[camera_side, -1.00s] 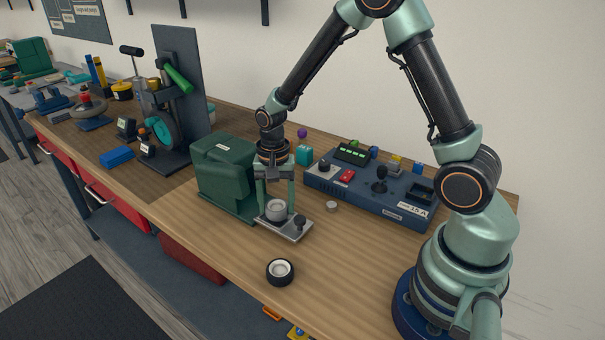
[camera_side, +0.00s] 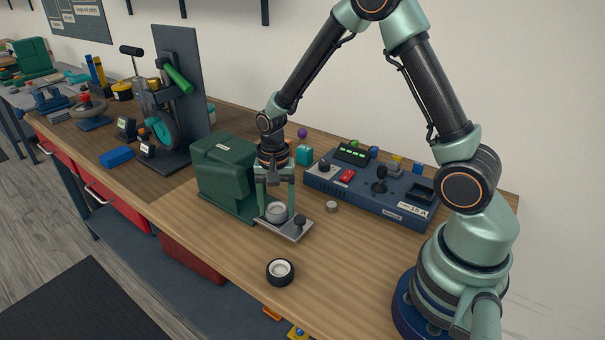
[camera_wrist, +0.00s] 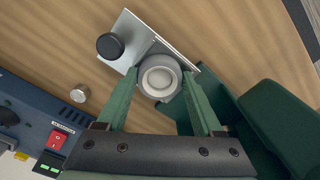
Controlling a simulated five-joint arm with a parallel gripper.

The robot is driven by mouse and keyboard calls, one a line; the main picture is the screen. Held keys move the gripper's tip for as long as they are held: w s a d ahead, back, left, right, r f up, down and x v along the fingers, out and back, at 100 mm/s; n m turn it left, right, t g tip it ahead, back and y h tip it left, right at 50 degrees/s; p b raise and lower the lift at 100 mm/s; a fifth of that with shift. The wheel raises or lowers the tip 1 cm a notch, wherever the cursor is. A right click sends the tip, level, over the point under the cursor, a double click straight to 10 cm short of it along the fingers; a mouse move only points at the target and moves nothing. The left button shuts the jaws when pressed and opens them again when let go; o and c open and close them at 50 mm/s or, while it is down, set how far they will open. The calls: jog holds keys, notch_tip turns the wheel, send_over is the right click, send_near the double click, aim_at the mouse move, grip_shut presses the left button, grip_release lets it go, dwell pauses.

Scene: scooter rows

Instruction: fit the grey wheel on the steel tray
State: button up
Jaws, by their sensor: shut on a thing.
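The grey wheel (camera_side: 275,212) is at the steel tray, between the fingers of my gripper (camera_side: 275,205). In the wrist view the fingers of my gripper (camera_wrist: 160,90) are shut on the grey wheel (camera_wrist: 160,78) from both sides. I cannot tell whether the wheel's underside touches the tray.
A green machine body (camera_side: 226,180) stands close left of the tray. A blue control box (camera_side: 370,190) is behind to the right. A small silver part (camera_side: 332,207) and a black-tyred wheel (camera_side: 280,272) lie on the wood. The bench front right of the tray is mostly clear.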

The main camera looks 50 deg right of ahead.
jog(key=o, duration=1.5)
jog(key=shift+c, duration=0.2)
jog(key=shift+r, duration=3)
